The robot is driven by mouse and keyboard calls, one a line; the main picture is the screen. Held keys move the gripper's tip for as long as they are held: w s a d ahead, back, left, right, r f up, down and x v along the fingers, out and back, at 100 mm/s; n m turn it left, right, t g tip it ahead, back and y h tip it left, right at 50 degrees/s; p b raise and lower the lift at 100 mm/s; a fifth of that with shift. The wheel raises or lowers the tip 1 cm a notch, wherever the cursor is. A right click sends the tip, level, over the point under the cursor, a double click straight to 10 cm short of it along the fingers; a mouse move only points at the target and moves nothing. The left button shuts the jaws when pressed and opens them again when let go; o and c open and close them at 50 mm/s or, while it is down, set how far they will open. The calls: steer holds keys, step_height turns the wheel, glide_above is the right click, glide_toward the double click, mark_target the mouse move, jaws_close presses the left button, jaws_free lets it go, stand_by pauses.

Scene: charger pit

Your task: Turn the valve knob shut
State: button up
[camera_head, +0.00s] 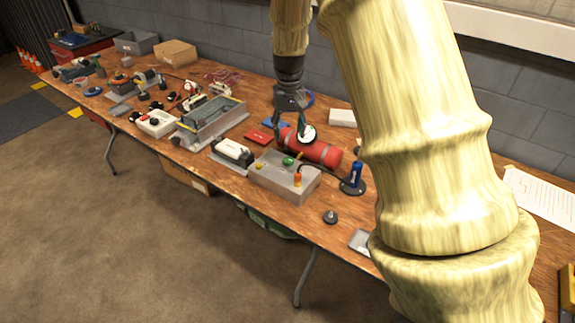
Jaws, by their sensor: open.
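A grey box (272,180) stands near the front edge of the table, with a small green round knob (288,161) on its top. This may be the valve knob, but I cannot tell for sure. A red cylinder (322,151) with a white round gauge (307,134) lies just behind the box. My gripper (290,132) points down, open, over the left end of the cylinder and behind the green knob. It appears apart from the knob. Its fingertips are small and partly merge with the cylinder and gauge, so any contact there is unclear.
An orange part (297,180) sits on the box's front right. A blue bottle-like item (355,173) on a dark base stands to the right. A white device (233,152) and a grey tray (210,118) crowd the left. My arm hides the table's right part.

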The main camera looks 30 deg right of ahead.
mark_target(288, 159)
steer(key=shift+f+p, duration=0.55)
steer(key=shift+f, duration=4.95)
steer(key=shift+a, duration=0.1)
steer(key=shift+c, duration=0.3)
steer(key=c, duration=1)
